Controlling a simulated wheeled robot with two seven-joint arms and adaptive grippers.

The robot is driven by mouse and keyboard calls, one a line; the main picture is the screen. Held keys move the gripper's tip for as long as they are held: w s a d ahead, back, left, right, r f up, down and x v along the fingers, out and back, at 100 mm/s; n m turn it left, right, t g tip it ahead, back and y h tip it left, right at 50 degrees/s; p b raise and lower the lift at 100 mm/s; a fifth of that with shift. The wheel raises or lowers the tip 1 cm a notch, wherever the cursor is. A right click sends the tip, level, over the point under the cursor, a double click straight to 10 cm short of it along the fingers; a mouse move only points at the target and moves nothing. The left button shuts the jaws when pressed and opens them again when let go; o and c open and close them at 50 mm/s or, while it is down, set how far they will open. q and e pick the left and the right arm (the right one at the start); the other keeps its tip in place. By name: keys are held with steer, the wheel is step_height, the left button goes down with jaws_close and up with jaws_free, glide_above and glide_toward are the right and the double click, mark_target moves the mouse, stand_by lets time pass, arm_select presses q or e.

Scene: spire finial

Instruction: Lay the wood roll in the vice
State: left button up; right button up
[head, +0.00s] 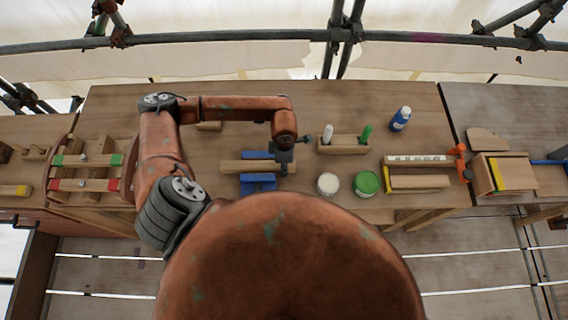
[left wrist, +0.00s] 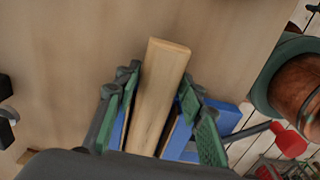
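The wood roll (head: 236,167), a pale wooden bar, lies left to right at the blue vice (head: 258,187) on the bench. Blue parts of the vice show on the far and near sides of the roll. In the left wrist view the roll (left wrist: 159,85) runs between my green finger pads, and blue vice parts (left wrist: 222,113) show on both sides of it. My left gripper (head: 283,167) is over the right part of the roll. Its fingers stand apart, with gaps beside the roll. How deep the roll sits is hidden. My right gripper is not in view.
Right of the vice stand a white tin (head: 328,184), a green-topped tin (head: 367,184), a wooden holder (head: 343,145) with marker-like items and a blue bottle (head: 400,119). A clamp rack (head: 90,172) is at left. A wooden box (head: 503,174) is at right.

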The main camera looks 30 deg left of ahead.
arm_select(q)
steer(key=shift+o, duration=1.4)
steer(key=shift+r, duration=0.2)
steer(key=shift+w+r, duration=0.1)
steer(key=shift+r, duration=0.25)
step_height(320, 180, up, 11)
steer(key=b, duration=0.1)
steer(key=shift+d, duration=0.1)
